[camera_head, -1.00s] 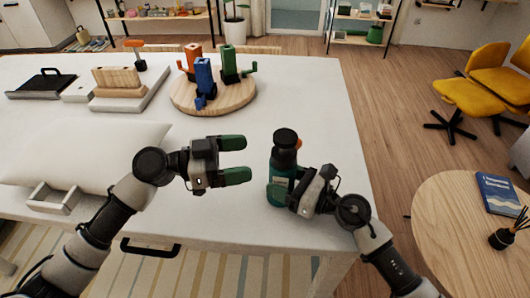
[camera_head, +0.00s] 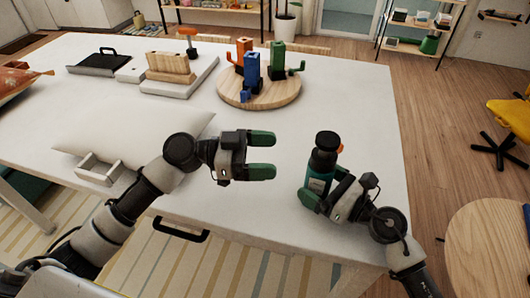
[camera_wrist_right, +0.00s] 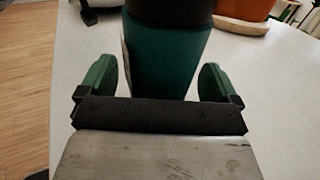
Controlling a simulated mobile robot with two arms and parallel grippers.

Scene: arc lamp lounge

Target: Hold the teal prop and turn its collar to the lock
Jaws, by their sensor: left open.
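The teal prop (camera_head: 318,183) stands upright near the right front of the white table, with a dark upper part (camera_head: 326,150) and a small orange tab (camera_head: 341,149) at its side. My right gripper (camera_head: 322,194) is low at its body, one green finger on each side. In the right wrist view the teal body (camera_wrist_right: 165,62) shows between the fingers (camera_wrist_right: 158,85); a narrow gap seems to show at the left finger, and contact is unclear. A pale label edge shows there. My left gripper (camera_head: 266,156) is open and empty, left of the prop and pointing toward it.
A round wooden board (camera_head: 285,98) with orange, blue and green props stands behind. A pale cushion (camera_head: 140,140) and a small tray (camera_head: 98,172) lie to the left. The white table (camera_head: 360,110) is clear behind the prop. A round wooden table (camera_head: 490,240) is at right.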

